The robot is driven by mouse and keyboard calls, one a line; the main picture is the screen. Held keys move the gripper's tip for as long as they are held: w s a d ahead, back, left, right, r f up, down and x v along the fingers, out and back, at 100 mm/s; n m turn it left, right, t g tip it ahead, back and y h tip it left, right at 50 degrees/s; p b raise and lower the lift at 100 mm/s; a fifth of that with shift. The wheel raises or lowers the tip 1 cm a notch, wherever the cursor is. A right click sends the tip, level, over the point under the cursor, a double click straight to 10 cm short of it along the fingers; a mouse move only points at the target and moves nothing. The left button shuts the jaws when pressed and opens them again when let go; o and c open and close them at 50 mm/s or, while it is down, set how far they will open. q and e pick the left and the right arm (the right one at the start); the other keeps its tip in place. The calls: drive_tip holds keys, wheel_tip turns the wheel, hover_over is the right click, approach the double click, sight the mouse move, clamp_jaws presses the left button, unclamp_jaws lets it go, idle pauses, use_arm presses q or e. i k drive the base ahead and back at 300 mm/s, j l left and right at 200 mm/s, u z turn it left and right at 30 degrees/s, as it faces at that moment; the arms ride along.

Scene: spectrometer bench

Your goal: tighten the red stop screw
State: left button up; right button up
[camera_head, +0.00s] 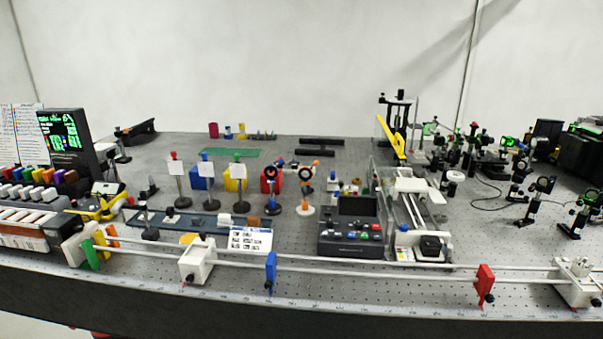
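The red stop (484,283) is a flat upright block on the two parallel light rails (380,275) along the front of the bench, right of centre. A small dark knob (490,298), which looks like its screw, sits at its lower right. I cannot tell how tight the screw is. Neither of my grippers shows in this view.
A white carriage (196,262) and a white end block (578,283) sit on the rails. Green and orange pieces (91,254) stand near the left end. A dark console (351,240) and a clear-walled instrument (412,215) stand behind the rails. Optics crowd the back right.

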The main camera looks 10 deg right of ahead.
sight(489, 299)
drive_tip(key=z, duration=1.05)
